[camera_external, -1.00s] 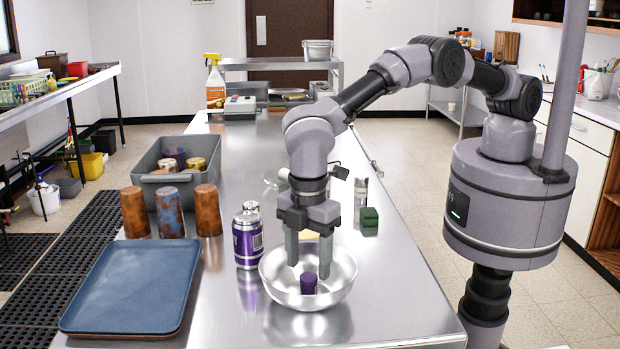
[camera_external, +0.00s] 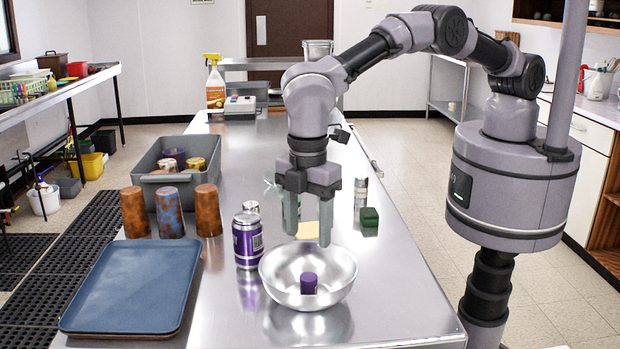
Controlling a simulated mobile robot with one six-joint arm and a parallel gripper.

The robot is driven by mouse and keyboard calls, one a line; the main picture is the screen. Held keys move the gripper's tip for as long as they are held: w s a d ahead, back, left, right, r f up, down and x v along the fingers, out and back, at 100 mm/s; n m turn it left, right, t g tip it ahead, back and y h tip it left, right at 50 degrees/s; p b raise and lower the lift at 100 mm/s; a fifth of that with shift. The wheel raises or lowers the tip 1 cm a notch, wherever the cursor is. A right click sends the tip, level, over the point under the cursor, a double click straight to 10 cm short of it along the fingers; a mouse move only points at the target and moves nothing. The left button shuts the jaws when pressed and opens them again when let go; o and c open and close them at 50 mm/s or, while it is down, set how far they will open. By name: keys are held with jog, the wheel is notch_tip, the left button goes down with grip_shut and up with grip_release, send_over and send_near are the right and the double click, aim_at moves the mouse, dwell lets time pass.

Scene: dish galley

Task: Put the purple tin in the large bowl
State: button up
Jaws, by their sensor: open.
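The small purple tin (camera_external: 309,283) stands inside the large steel bowl (camera_external: 340,270), near the middle of its floor. The bowl sits on the steel counter towards the near end. My gripper (camera_external: 308,238) is open and empty above the bowl's far rim, with its fingers pointing down. The fingers are clear of the tin. A larger purple can (camera_external: 247,241) with a silver top stands on the counter just left of the bowl.
A blue tray (camera_external: 130,285) lies at the near left. Several rusty cups (camera_external: 208,210) stand behind it, before a grey bin (camera_external: 150,180) holding tins. The counter's right side is clear.

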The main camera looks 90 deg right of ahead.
jog(key=s+d+r+m+t+y+b, duration=0.1)
jog(key=s+d+r+m+b, duration=0.25)
jog(key=d+r, duration=0.55)
jog(key=s+d+r+m+t+y+b, duration=0.1)
jog(key=s+d+r+m+b, duration=0.3)
jog(key=d+r, duration=0.45)
jog(key=s+d+f+m+t+b, duration=0.1)
jog(key=s+d+m+b, duration=0.1)
jog(key=s, duration=0.6)
jog(key=s+d+f+m+t+b, duration=0.1)
jog(key=s+d, duration=0.3)
jog(key=s, duration=0.4)
jog(key=s+d+f+m+t+b, duration=0.1)
jog(key=s+d+f+m+b, duration=0.2)
jog(key=s, duration=0.6)
jog(key=shift+d+m+t, duration=0.4)
jog(key=shift+m, duration=0.05)
jog(key=shift+f, duration=0.1)
notch_tip(320, 180, down, 12)
jog(key=b, duration=1.2)
jog(key=shift+b, duration=0.3)
